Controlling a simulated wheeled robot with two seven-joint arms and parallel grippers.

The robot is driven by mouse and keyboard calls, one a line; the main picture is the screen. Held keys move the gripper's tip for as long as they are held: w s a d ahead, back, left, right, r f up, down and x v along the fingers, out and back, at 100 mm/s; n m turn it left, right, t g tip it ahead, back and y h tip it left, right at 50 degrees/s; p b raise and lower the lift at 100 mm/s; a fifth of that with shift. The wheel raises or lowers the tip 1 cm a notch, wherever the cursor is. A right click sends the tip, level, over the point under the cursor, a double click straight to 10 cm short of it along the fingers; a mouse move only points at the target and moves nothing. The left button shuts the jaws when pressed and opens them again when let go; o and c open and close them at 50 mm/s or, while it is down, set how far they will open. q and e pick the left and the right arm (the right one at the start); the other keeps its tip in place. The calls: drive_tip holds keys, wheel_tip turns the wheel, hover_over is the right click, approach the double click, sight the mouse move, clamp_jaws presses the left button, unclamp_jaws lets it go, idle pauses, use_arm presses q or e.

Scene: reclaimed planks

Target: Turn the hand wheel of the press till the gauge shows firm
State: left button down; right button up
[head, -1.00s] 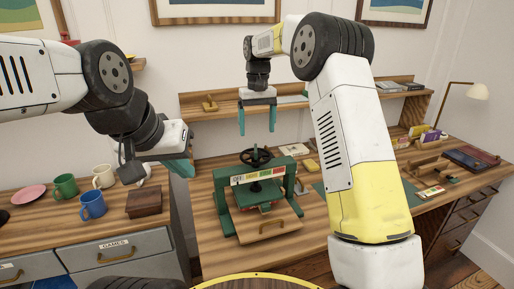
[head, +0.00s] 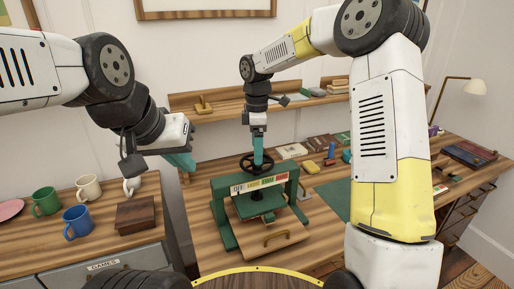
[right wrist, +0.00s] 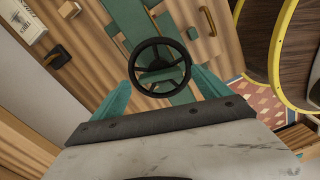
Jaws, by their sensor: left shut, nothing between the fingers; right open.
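The green press (head: 222,205) stands on the wooden desk, with its black hand wheel (head: 247,163) on top. A gauge strip (head: 258,185) with coloured, lettered sections runs along its front beam; I cannot make out its reading. My right gripper (head: 257,160) points straight down at the wheel. In the right wrist view the wheel (right wrist: 158,43) lies between the tips of its open fingers; I cannot tell whether they touch it. My left gripper (head: 182,160) is shut and empty, above the gap between cabinet and desk, left of the press.
A cabinet at the left holds a blue mug (head: 78,222), a green mug (head: 46,201), a cream mug (head: 88,187) and a brown box (head: 136,213). A shelf (head: 225,104) runs behind the press. A green mat (head: 335,197) and small items lie to its right.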

drive_tip(key=shift+f, duration=0.95)
drive_tip(key=c, duration=1.4)
drive_tip(key=shift+o, duration=0.2)
drive_tip(key=shift+m, duration=0.4)
drive_tip(key=m, duration=0.3)
drive_tip(key=shift+r+m, duration=0.1)
drive_tip(key=shift+m, duration=0.3)
drive_tip(key=m, duration=0.4)
drive_tip(key=shift+m, duration=0.3)
drive_tip(key=m, duration=0.4)
drive_tip(key=shift+m, duration=2.2)
